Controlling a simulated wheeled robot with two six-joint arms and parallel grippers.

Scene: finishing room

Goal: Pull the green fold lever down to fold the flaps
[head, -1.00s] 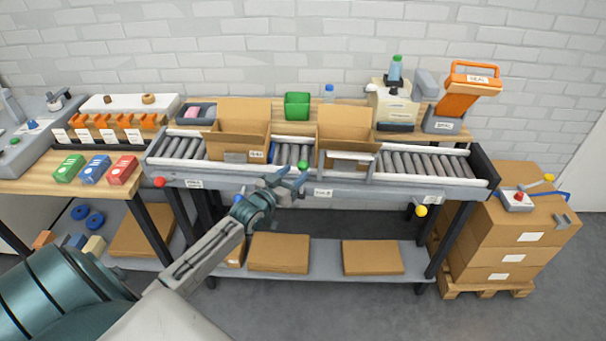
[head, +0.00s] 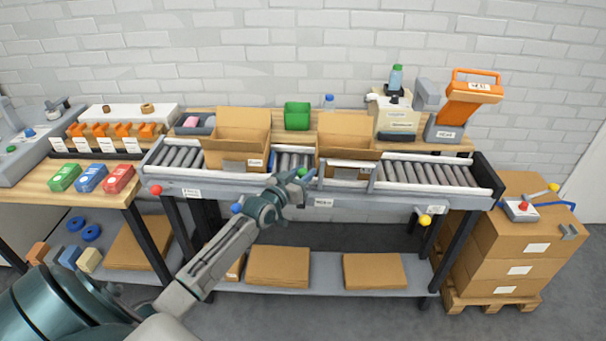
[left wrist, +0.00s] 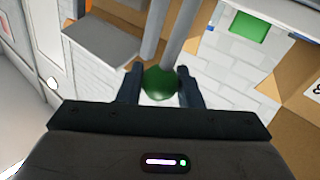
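The fold lever's green knob (head: 302,172) shows at the front of the roller conveyor, between the two open boxes. My left gripper (head: 291,180) is at the knob. In the left wrist view the green knob (left wrist: 160,83) sits between the two dark fingers (left wrist: 160,88), on the end of a grey rod. The fingers look apart, one on each side of it; whether they touch it is unclear. The left box (head: 237,150) and right box (head: 345,153) stand on the rollers with flaps upright. My right gripper is not in view.
A red knob (head: 155,190) and a yellow knob (head: 425,221) sit on the conveyor front. An orange sealer (head: 466,104) and a green bin (head: 297,116) stand behind it. Flat cardboard (head: 278,266) lies on the shelf below. Stacked cartons (head: 525,245) stand at the right.

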